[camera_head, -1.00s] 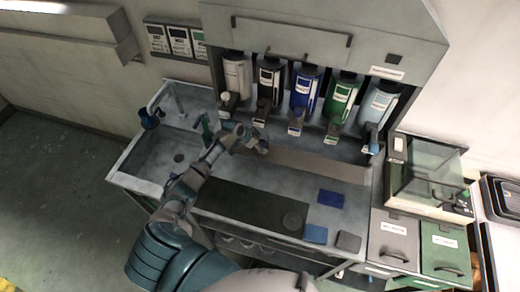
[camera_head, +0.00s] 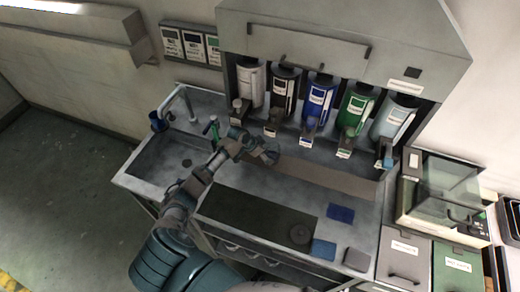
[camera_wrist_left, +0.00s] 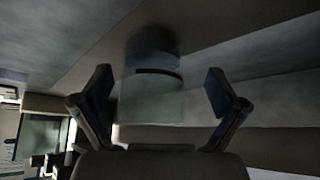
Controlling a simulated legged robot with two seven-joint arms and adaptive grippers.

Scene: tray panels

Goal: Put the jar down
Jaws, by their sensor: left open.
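A see-through jar with a dark band (camera_wrist_left: 152,90) shows in the left wrist view, between and beyond my left fingertips. It seems to stand at the brown strip on the counter, but its base is hard to make out. My left gripper (camera_wrist_left: 158,92) is open, with a finger on each side of the jar and visible gaps. In the head view my left gripper (camera_head: 268,155) is low over the counter at the left end of the brown strip (camera_head: 325,175). The jar is not clearly seen there. My right gripper is not in view.
Several dispenser bottles, such as the blue one (camera_head: 318,95), hang behind the counter. A green tap (camera_head: 213,128) and a sink (camera_head: 165,165) lie left. A dark mat (camera_head: 258,218) lies in front, with blue pads (camera_head: 341,213) to its right.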

